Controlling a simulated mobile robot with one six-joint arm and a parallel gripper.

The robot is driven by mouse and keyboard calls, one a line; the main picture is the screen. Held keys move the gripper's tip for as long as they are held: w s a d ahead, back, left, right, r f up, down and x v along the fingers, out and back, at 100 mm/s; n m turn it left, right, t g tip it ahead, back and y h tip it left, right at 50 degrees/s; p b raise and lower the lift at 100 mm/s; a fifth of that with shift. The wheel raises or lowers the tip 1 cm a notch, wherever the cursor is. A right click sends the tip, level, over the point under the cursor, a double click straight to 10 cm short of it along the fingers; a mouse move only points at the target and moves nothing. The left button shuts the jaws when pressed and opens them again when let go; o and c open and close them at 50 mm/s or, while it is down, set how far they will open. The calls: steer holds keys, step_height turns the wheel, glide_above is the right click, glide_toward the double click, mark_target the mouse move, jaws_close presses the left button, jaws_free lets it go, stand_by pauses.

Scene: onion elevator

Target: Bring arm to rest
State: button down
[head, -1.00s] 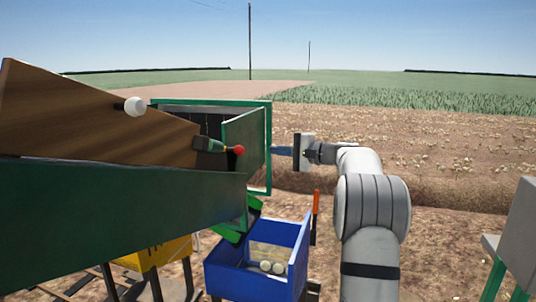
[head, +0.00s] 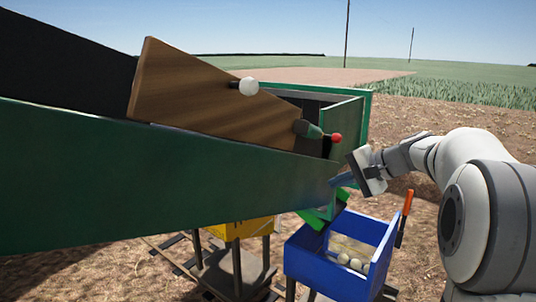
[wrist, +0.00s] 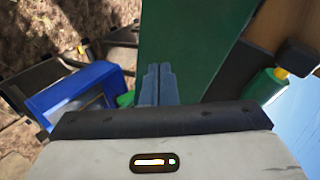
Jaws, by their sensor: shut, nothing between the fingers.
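My gripper (head: 342,181) is in the head view at right of centre, its fingers pointing left at the end of the green side wall (head: 180,175) of the elevator. In the wrist view my gripper (wrist: 158,72) shows two blue-grey fingers side by side, closed together with nothing between them, in front of the green wall. I cannot tell whether the fingertips touch the wall. My white arm (head: 470,190) reaches in from the right.
A blue crate (head: 325,278) with several pale onions (head: 350,259) stands below my gripper. An orange-handled tool (head: 405,210) is at its right side. Field lies open behind.

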steer(key=s+a+f+n+g+h, duration=0.1)
steer(key=s+f, duration=0.4)
steer(key=s, duration=0.5)
steer(key=s+a+f+n+g+h, duration=0.1)
steer(key=s+f+n+h, duration=0.3)
steer(key=s, duration=0.6)
steer(key=s+a+f+n+g+h, duration=0.1)
steer(key=s+f+n+h, duration=0.2)
steer(key=s+f, duration=0.3)
steer(key=s, duration=0.4)
steer(key=shift+s+a+g+h, duration=0.15)
steer(key=shift+s+g+h, duration=0.1)
steer(key=shift+g+h, duration=0.15)
